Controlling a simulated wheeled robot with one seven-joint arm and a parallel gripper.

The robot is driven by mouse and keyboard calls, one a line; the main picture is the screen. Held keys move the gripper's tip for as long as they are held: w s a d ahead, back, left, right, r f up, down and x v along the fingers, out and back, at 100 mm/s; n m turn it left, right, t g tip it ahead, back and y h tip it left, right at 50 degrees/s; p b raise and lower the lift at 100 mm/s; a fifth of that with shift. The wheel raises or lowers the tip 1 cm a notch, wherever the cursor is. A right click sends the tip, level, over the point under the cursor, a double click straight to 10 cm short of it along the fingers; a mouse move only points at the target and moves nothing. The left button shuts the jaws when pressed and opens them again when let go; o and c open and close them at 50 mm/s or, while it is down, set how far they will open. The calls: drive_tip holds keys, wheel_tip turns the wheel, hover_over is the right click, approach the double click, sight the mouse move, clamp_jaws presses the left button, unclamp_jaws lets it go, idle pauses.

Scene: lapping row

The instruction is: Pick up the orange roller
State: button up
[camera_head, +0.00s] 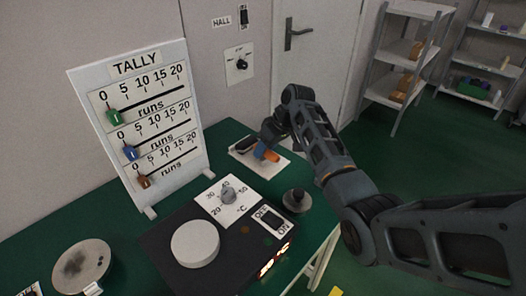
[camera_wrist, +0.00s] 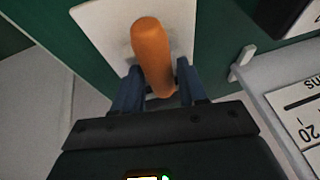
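The orange roller (camera_wrist: 152,55) lies between my gripper's two blue fingers in the wrist view, over a white plate (camera_wrist: 101,22). My gripper (camera_wrist: 160,78) has one finger on each side of the roller; they are very close to it, and I cannot tell whether both press on it. In the head view the roller (camera_head: 271,156) shows at the far end of the green table, over the white plate (camera_head: 272,172), partly hidden by my gripper (camera_head: 262,147). I cannot tell whether the roller rests on the plate.
A TALLY board (camera_head: 135,110) with three sliders stands left of the plate. A dark console (camera_head: 227,243) with a dial, switch and white disc is nearer. A black knob (camera_head: 296,200) stands beside it. A round plate (camera_head: 82,266) is at the near left. Shelves (camera_head: 408,55) stand beyond.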

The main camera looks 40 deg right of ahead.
clamp_jaws()
